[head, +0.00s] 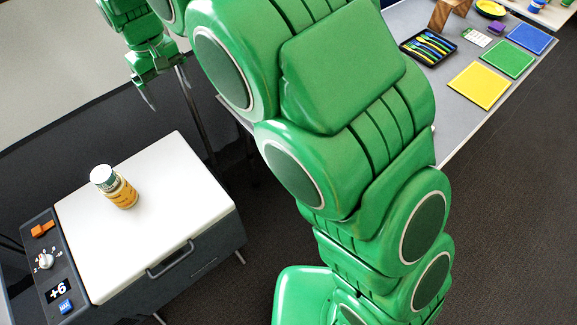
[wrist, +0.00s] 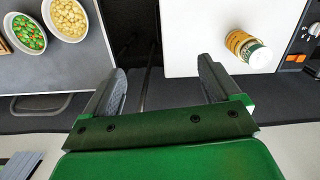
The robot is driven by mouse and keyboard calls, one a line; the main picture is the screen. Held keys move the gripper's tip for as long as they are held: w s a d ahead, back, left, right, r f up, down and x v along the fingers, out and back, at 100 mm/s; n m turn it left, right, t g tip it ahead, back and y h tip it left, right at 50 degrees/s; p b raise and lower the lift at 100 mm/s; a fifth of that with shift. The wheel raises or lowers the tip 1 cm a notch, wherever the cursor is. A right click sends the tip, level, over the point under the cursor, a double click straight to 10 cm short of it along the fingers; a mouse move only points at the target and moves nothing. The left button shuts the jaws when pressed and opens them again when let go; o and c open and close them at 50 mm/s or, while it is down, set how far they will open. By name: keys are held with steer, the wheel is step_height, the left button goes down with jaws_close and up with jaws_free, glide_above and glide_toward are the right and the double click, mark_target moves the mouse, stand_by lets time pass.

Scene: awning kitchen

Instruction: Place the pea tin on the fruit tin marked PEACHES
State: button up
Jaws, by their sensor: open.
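A tin with a green side and pale lid (head: 103,176) sits on top of a yellow-orange tin (head: 122,195) on the white worktop. The stack looks upright. In the wrist view the green tin (wrist: 258,55) overlaps the yellow-orange tin (wrist: 236,41), to the right of my gripper. The lettering is too small to read. My gripper (wrist: 162,68) is open and empty, with both fingers spread. It also shows at the upper left of the head view (head: 168,92), apart from the tins.
The white worktop (head: 165,235) is otherwise clear; a panel (head: 55,265) with a knob and switches edges it. A grey table (head: 455,125) at upper right holds coloured mats and a cutlery tray (head: 428,48). The wrist view shows two food bowls (wrist: 68,18) on a grey surface.

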steer(key=s+d+r+m, duration=0.2)
steer(key=d+r+m, duration=0.1)
steer(key=d, duration=1.2)
steer(key=s+d+r+m, duration=0.2)
steer(key=d+r, duration=0.1)
steer(key=d, duration=1.2)
steer(key=s+d+f+m+g, duration=0.1)
steer(key=s+d+f+m, duration=0.2)
steer(key=s+d, duration=1.3)
steer(key=s+m, duration=0.2)
steer(key=s, duration=0.2)
steer(key=shift+s+f+g+y, duration=0.15)
steer(key=shift+f+g+y, duration=0.05)
steer(key=shift+g+y, duration=0.1)
